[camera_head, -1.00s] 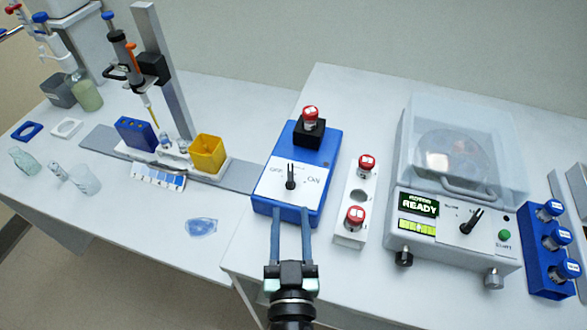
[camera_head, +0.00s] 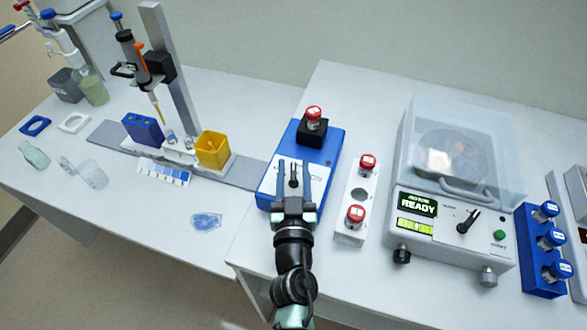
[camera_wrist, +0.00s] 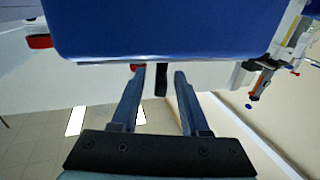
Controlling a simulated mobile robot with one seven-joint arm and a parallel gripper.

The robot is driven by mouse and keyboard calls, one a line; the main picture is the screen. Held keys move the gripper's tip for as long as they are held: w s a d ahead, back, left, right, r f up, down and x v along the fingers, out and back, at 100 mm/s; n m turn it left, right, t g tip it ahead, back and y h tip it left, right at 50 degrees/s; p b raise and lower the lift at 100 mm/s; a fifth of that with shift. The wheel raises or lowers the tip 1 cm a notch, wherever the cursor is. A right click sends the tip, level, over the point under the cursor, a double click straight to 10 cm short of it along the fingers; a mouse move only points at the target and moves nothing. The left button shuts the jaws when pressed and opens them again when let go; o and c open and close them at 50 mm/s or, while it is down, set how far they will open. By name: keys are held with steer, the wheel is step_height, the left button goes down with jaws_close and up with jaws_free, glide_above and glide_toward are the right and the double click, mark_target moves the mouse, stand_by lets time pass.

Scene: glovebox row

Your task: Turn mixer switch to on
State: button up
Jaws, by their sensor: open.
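The mixer is a blue box (camera_head: 330,172) with a white face marked OFF on the left and ON on the right, the OFF now mostly covered. Its small black switch (camera_head: 293,180) stands on that face. My gripper (camera_head: 293,164) is open over the face, with one finger on each side of the switch. In the wrist view, the black switch (camera_wrist: 161,80) shows between the two blue-grey fingers (camera_wrist: 160,72), with gaps at both sides. The mixer's blue body (camera_wrist: 160,30) fills the top. Which setting the switch points to is hard to tell.
A red-capped vial (camera_head: 314,116) stands in a black holder on the mixer. A white rack (camera_head: 352,237) with red-capped vials is close on the right, then a centrifuge (camera_head: 455,235) reading READY. A yellow box (camera_head: 212,149) and pipette stand (camera_head: 170,75) are left.

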jaws_close()
steer(key=shift+f+b, duration=0.2)
steer(key=shift+b, duration=0.5)
steer(key=h+b, duration=0.1)
steer(key=b, duration=0.1)
steer(key=m+b, duration=0.1)
steer(key=b, duration=0.1)
steer(key=shift+f+h, duration=0.25)
steer(key=shift+h, duration=0.15)
steer(key=m+h+b, duration=0.1)
steer(key=h+b, duration=0.1)
steer(key=b, duration=0.3)
steer(key=shift+a+m+g+h+b, duration=0.1)
steer(key=shift+m+g+h+b, duration=0.2)
steer(key=shift+m+b, duration=0.1)
steer(key=m+g+h+b, duration=0.1)
steer(key=m+h+b, duration=0.1)
steer(key=b, duration=0.3)
steer(key=shift+r+h, duration=0.15)
steer(key=shift+h, duration=0.45)
steer(key=m+g+h+b, duration=0.1)
steer(key=m+h+b, duration=0.1)
steer(key=b, duration=0.1)
steer(key=shift+r+b, duration=0.2)
steer(key=shift+b, duration=0.15)
steer(key=shift+r+g+h, duration=0.1)
steer(key=shift+g+h, duration=0.3)
steer(key=shift+h, duration=0.1)
